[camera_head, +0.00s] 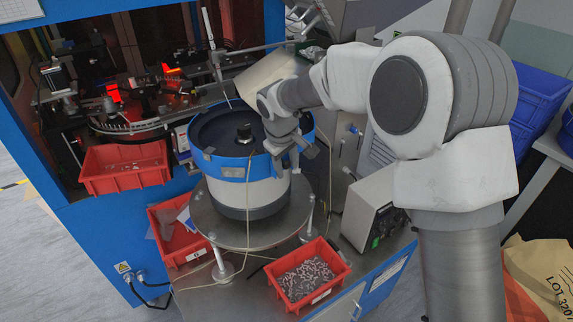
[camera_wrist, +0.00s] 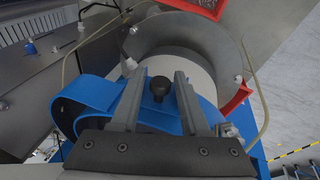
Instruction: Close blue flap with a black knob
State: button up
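A blue flap (camera_wrist: 158,118) with a black knob (camera_wrist: 158,89) shows in the wrist view, on the blue rim of the round bowl feeder. My gripper (camera_wrist: 156,80) is open, with its two fingers on either side of the knob. A gap shows between the knob and each finger. In the head view, my gripper (camera_head: 284,153) is at the right side of the feeder's blue rim (camera_head: 222,170). It hides the flap and its knob there. Another dark knob (camera_head: 244,133) stands at the middle of the feeder bowl.
The feeder stands on a round metal plate (camera_head: 250,232) with thin posts. Red bins (camera_head: 125,167) and (camera_head: 308,276) stand around it, the nearest holding small metal parts. A grey control box (camera_head: 372,212) is at right. A thin cable (camera_wrist: 257,80) hangs close by.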

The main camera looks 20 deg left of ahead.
jog(key=shift+o, duration=0.7)
jog(key=b+v, duration=0.2)
jog(key=v, duration=1.5)
jog(key=shift+r, duration=0.2)
jog(key=shift+s+d, duration=0.1)
jog(key=s+d+r+m+t+b, duration=0.1)
jog(key=s+d+m, duration=0.25)
jog(key=d, duration=0.55)
jog(key=s+d+r+m, duration=0.15)
jog(key=s+d, duration=0.25)
jog(key=d, duration=0.6)
jog(key=s+d+f+m, duration=0.3)
jog(key=s+d+f, duration=0.1)
jog(key=s+d, duration=0.2)
jog(key=s+d+f+m+t+b, duration=0.1)
jog(key=s+d+f+m, duration=0.2)
jog(key=s+d+f, duration=0.2)
jog(key=s+d, duration=0.2)
jog(key=s, duration=0.1)
jog(key=shift+m+b, duration=0.3)
jog(key=shift+m, duration=0.1)
